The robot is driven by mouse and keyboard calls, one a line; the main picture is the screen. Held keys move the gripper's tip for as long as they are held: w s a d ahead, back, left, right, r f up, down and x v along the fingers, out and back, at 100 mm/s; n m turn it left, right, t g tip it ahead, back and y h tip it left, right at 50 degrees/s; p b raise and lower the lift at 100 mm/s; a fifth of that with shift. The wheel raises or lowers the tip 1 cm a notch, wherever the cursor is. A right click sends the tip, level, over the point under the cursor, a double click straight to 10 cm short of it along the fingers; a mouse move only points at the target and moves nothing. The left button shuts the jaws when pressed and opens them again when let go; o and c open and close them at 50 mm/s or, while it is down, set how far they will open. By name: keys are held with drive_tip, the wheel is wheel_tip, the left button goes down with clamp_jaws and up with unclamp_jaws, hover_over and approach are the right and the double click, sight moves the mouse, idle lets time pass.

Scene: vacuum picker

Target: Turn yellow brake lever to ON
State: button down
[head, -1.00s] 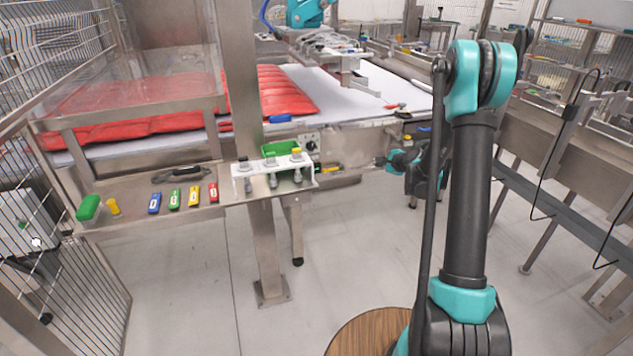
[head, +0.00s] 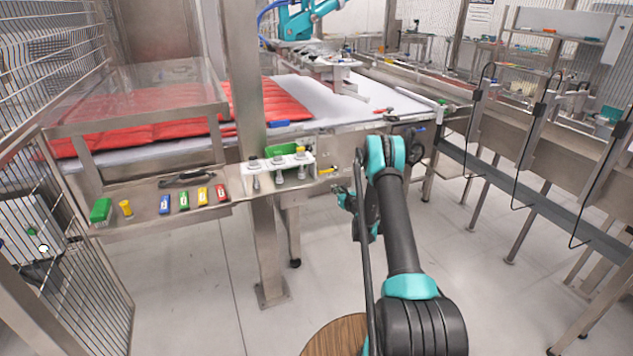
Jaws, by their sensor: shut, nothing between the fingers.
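The yellow brake lever (head: 328,170) is a small yellow handle on the side of the table frame, right of the white bracket. My gripper (head: 341,196) is small in the view, in front of and slightly below the lever. It is shut and empty, and appears apart from the lever. My arm's upper links partly cover the area to the right of it. The lever's markings are too small to read.
A white bracket (head: 278,172) with several knobs stands left of the lever. A metal shelf (head: 145,227) holds blue, green, yellow and red blocks. A steel post (head: 265,240) rises below the bracket.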

drive_tip(key=shift+s+a+f+m, duration=0.1)
drive_tip(key=shift+a+f+m, duration=0.25)
drive_tip(key=shift+f, duration=0.2)
drive_tip(key=x, duration=0.9)
drive_tip(key=shift+w+a, duration=0.1)
drive_tip(key=shift+w, duration=0.2)
drive_tip(key=shift+r, duration=1)
drive_tip(key=shift+s+r, duration=0.15)
drive_tip(key=shift+r, duration=0.85)
